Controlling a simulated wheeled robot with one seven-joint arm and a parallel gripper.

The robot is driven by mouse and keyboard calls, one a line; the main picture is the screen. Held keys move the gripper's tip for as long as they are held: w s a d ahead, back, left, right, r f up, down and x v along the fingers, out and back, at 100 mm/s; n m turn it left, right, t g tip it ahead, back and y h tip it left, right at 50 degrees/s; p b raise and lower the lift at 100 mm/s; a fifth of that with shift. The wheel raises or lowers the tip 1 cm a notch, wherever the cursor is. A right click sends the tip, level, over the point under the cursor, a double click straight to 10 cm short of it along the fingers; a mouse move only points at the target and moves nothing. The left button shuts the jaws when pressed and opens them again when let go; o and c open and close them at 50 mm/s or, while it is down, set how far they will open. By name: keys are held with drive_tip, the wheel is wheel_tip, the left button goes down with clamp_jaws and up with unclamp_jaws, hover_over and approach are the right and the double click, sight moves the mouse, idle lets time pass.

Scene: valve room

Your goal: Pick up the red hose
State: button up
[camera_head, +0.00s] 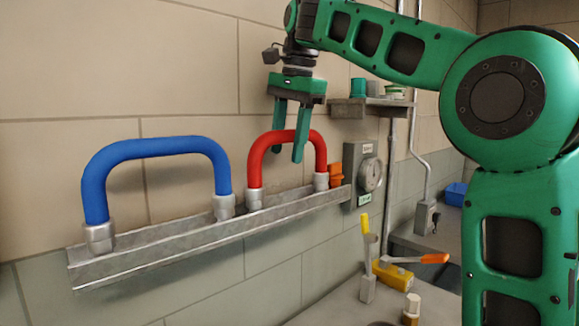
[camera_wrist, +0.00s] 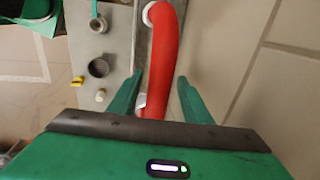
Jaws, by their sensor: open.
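The red hose (camera_head: 286,137) is an upside-down U with silver end fittings, standing on a metal ledge (camera_head: 205,238) on the wall. My gripper (camera_head: 287,157) is open, pointing down from above, with its fingers at the top of the red hose's arch. In the wrist view the red hose (camera_wrist: 164,70) runs between the two open fingers (camera_wrist: 158,98), with gaps visible on both sides. The hose's near part is hidden behind the gripper body in that view. A blue hose (camera_head: 155,150) of the same shape stands on the ledge to the left.
A small shelf (camera_head: 368,107) with containers is on the wall at right, behind my arm. A gauge box (camera_head: 366,173) and an orange part (camera_head: 336,176) sit right of the red hose. Below, a bench holds a yellow-handled tool (camera_head: 365,250) and an orange-handled valve (camera_head: 400,270).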

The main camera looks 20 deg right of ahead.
drive_tip(key=shift+w+a+f, duration=0.1)
drive_tip(key=shift+w+f, duration=0.05)
drive_tip(key=shift+f, duration=0.45)
drive_tip(key=shift+w+f, duration=0.1)
drive_tip(key=shift+f, duration=0.5)
drive_tip(key=shift+c, duration=0.4)
clamp_jaws()
drive_tip(key=shift+r, duration=0.1)
